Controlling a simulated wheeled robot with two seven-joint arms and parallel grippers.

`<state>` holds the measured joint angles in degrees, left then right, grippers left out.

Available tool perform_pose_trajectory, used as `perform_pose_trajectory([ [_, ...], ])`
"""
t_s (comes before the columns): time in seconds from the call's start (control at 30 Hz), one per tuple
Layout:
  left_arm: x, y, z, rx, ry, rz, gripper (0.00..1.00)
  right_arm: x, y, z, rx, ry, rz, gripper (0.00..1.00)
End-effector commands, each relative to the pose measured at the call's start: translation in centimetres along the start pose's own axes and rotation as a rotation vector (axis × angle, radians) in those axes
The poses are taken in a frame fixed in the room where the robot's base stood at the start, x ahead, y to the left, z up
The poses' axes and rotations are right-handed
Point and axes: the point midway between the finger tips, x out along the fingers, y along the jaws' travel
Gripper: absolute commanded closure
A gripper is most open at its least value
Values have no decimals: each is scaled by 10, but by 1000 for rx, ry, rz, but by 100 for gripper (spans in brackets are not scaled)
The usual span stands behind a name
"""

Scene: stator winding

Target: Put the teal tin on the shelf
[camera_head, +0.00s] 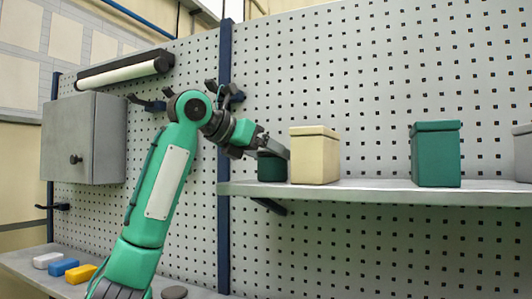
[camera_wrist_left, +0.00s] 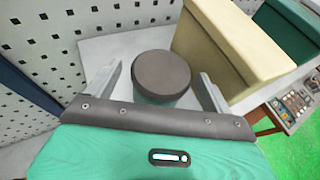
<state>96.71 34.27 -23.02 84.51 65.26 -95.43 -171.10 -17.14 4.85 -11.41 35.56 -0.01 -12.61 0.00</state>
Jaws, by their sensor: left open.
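The teal tin (camera_head: 271,170) is small and round with a dark lid, and stands upright near the left end of the grey shelf (camera_head: 375,188). In the left wrist view the teal tin (camera_wrist_left: 161,75) shows mostly its dark lid, with a little teal side below it. My left gripper (camera_head: 275,147) is open, with its fingers on either side of the tin; the left wrist view shows the gripper (camera_wrist_left: 161,88) with gaps between fingers and tin. The near finger partly hides the tin in the head view. My right gripper is not in view.
A cream box (camera_head: 314,155) stands close to the right of the tin. A grey cabinet (camera_head: 84,138) hangs left. Small blocks (camera_head: 64,267) lie on the bench below.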

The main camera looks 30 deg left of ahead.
Motion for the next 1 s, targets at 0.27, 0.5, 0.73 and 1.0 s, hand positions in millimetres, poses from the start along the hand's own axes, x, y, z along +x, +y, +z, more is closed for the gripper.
perform_pose_trajectory([
  [0.27,-20,0,2,1,-4,1,15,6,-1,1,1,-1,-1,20],
  [0.5,-72,0,2,1,-4,1,15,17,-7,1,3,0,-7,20],
  [0.73,-110,0,2,0,-2,0,15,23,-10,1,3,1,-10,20],
  [1.0,-121,0,3,0,0,-1,15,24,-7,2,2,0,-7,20],
])
